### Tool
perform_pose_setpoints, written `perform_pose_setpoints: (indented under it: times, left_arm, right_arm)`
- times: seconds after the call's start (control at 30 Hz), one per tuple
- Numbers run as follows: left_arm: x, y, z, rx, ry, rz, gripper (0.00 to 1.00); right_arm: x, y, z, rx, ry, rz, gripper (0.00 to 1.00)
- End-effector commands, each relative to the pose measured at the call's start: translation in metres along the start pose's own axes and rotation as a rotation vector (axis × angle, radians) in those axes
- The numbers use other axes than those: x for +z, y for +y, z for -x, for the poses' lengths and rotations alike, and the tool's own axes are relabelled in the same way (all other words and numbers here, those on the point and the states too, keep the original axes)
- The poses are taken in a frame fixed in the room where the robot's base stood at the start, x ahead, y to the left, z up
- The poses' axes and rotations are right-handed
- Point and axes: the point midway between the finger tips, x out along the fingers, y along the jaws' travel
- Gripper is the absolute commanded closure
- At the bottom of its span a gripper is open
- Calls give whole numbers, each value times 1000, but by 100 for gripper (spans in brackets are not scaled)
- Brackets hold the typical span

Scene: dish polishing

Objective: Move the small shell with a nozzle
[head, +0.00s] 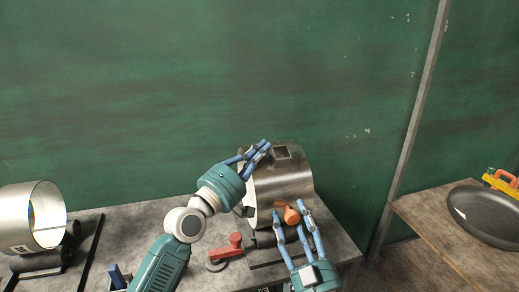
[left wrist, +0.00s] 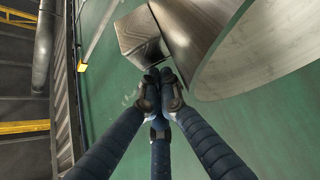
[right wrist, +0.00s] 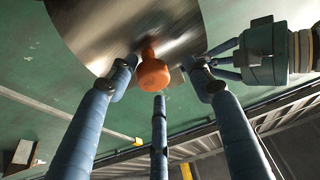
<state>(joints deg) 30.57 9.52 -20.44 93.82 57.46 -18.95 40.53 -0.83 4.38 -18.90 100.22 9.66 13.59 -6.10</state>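The small shell (head: 280,184) is a shiny metal cylinder lying on its side on the table. Its square nozzle (head: 282,152) sticks up on top and also shows in the left wrist view (left wrist: 141,35). My left gripper (head: 262,150) is beside the nozzle, its fingers drawn together; the fingertips are close to the nozzle, and contact cannot be told. An orange knob (head: 291,215) is at the shell's near side and also shows in the right wrist view (right wrist: 153,75). My right gripper (head: 302,216) is open, its fingers spread on both sides of the knob, not closed on it.
A larger open metal cylinder (head: 47,215) rests on dark rollers at the table's left. A red clamp-like part (head: 226,249) lies near the small shell's support. A second table (head: 440,242) at the right holds a dark round dish (head: 484,215). A green wall stands behind.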

Motion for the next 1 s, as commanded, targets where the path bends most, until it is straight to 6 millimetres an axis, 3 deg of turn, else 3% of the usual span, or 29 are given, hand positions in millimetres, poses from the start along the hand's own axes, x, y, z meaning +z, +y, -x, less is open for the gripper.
perform_pose_setpoints:
  times: [0.27,0.7,0.9,1.0]
  left_arm:
    - [4,-3,0,-6,-8,1,100]
    - [2,-1,0,-2,-4,0,100]
    - [1,0,0,-1,-2,0,100]
    - [1,0,0,0,-1,0,100]
  right_arm:
    - [1,0,9,1,-1,1,52]
    - [2,-2,95,-2,-5,1,52]
    - [2,-2,116,-2,-5,1,52]
    - [17,-1,122,0,-37,3,52]
